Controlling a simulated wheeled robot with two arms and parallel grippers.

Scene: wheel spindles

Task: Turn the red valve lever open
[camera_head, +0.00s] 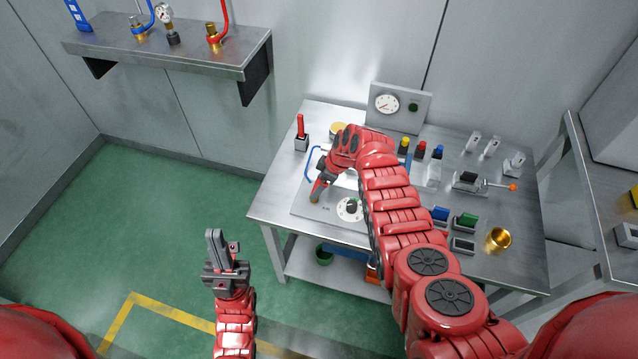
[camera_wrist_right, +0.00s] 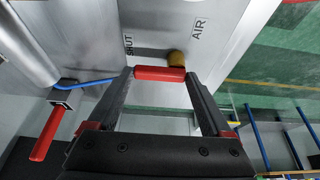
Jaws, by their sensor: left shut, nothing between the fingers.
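The red valve lever (camera_wrist_right: 160,73) is a short red bar in the right wrist view, beside a brass hub (camera_wrist_right: 177,57) on a metal panel (camera_wrist_right: 185,20) marked SHUT and AIR. My right gripper (camera_wrist_right: 160,76) has its fingers wide apart, one at each end of the bar. I cannot tell whether they touch it. In the head view my right gripper (camera_head: 319,186) points down at the panel's left side, above the brass fitting (camera_head: 314,198), and the lever is hard to make out. My left gripper (camera_head: 214,234) is shut and empty, away from the bench over the green floor.
A red upright handle on a block (camera_head: 301,128) stands at the bench's back left. A gauge box (camera_head: 415,100) stands at the back. Coloured buttons, connectors and a brass cup (camera_head: 499,238) are on the right. A wall shelf (camera_head: 180,60) holds fittings. The floor at left is clear.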

